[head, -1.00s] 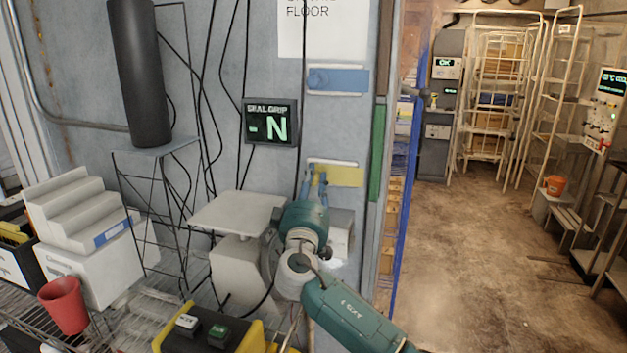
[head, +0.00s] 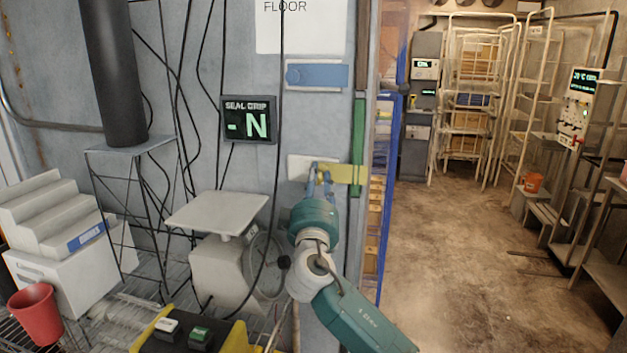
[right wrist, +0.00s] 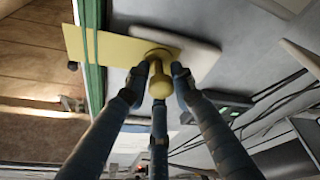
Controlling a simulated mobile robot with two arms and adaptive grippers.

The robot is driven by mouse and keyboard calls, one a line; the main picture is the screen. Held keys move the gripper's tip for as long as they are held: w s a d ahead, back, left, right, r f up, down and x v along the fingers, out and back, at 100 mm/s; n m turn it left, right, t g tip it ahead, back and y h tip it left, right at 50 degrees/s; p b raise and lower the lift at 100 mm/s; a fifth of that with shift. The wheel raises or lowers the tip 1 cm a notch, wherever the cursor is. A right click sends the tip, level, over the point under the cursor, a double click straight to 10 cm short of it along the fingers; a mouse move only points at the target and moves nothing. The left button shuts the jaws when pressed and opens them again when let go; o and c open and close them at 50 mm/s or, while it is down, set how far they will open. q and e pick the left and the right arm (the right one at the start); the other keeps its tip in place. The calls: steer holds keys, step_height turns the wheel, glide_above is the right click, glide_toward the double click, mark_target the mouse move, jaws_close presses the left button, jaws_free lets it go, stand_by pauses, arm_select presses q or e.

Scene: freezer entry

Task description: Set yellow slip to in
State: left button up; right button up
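The yellow slip (head: 350,174) is a flat yellow plate with a round knob, set against a white backing plate (head: 300,165) on the grey wall. It sticks out to the right past the backing plate and crosses the green strip (head: 357,140) at the wall's edge. In the right wrist view, the slip (right wrist: 108,48) also overlaps the green strip. My right gripper (head: 320,172) is at the slip. In the wrist view its fingertips (right wrist: 159,76) are closed around the yellow knob (right wrist: 158,85). My left gripper is not in view.
A blue slip (head: 318,75) sits higher on the wall. A SEAL GRIP display (head: 249,120) shows a bar and an N. Hanging black cables, a scale (head: 215,213) and a wire stand are left of my arm. Open floor (head: 440,250) lies to the right.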

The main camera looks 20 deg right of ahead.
steer(key=shift+o, duration=1.4)
steer(key=shift+d+f, duration=0.1)
steer(key=shift+s, duration=0.15)
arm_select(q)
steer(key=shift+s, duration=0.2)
arm_select(e)
steer(key=v, duration=1.2)
